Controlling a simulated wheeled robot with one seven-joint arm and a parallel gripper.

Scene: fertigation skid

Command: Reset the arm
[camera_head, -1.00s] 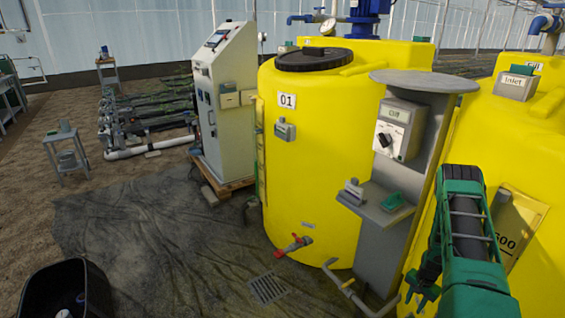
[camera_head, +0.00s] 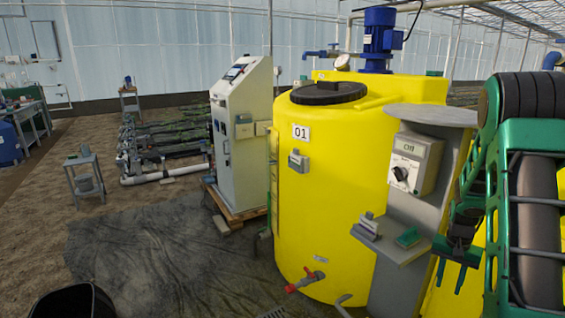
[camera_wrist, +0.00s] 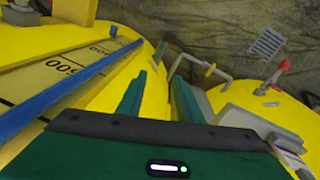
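My green arm folds at the right edge of the head view. My gripper (camera_head: 450,275) hangs low beside the grey control stand (camera_head: 408,210), with its fingers pointing down. In the wrist view the two green fingers of my gripper (camera_wrist: 158,95) stand apart with nothing between them, so it is open and empty. Below them lie the yellow tank sides and the floor. From these views I cannot tell whether the gripper touches the tank behind it.
The yellow tank marked 01 (camera_head: 318,200) stands left of the stand. A switch box reading Off (camera_head: 414,165) and a small shelf (camera_head: 385,245) are on the stand. A red-handled valve (camera_head: 303,283) juts out low. The dark ground sheet (camera_head: 170,255) at left is mostly clear.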

